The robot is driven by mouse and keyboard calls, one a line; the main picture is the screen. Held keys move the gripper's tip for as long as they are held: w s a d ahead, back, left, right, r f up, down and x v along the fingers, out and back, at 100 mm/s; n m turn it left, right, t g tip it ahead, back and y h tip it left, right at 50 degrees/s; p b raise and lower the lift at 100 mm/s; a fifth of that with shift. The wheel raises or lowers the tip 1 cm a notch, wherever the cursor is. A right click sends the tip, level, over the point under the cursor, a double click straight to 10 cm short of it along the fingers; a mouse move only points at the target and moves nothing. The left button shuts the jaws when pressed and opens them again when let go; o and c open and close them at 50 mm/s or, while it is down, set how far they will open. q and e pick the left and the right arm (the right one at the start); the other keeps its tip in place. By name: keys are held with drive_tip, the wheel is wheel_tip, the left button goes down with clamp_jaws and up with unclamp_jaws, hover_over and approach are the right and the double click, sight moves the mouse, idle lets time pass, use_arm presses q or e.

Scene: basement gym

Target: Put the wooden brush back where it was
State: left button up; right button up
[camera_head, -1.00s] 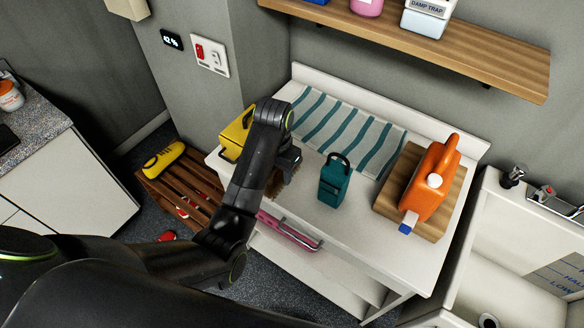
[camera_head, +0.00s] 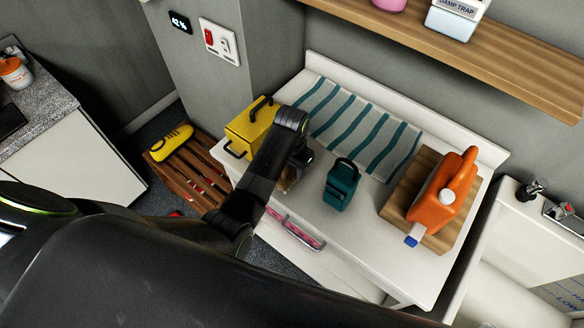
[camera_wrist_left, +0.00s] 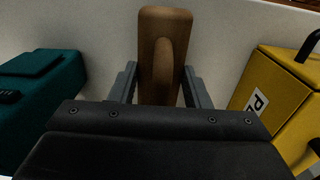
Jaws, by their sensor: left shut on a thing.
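The wooden brush (camera_wrist_left: 163,50) stands brown between the two fingers of my left gripper (camera_wrist_left: 160,88) in the left wrist view. That gripper is shut on it. In the head view my left gripper (camera_head: 298,164) is over the white bench (camera_head: 320,218), between the yellow box (camera_head: 247,128) and the teal box (camera_head: 341,185). Only a small brown part of the brush (camera_head: 289,184) shows below it; the arm hides the rest. I cannot tell whether the brush touches the bench. My right gripper is not in view.
A striped towel (camera_head: 362,127) lies along the back of the bench. A wooden shelf (camera_head: 480,62) hangs above. A slatted crate (camera_head: 192,182) stands left, a sink right.

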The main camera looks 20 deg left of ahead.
use_arm(q)
drive_tip(key=shift+s+f, duration=0.1)
drive_tip(key=shift+f, duration=0.65)
drive_tip(key=shift+f, duration=0.1)
drive_tip(key=o, duration=1.1)
drive_tip(key=shift+o, duration=0.2)
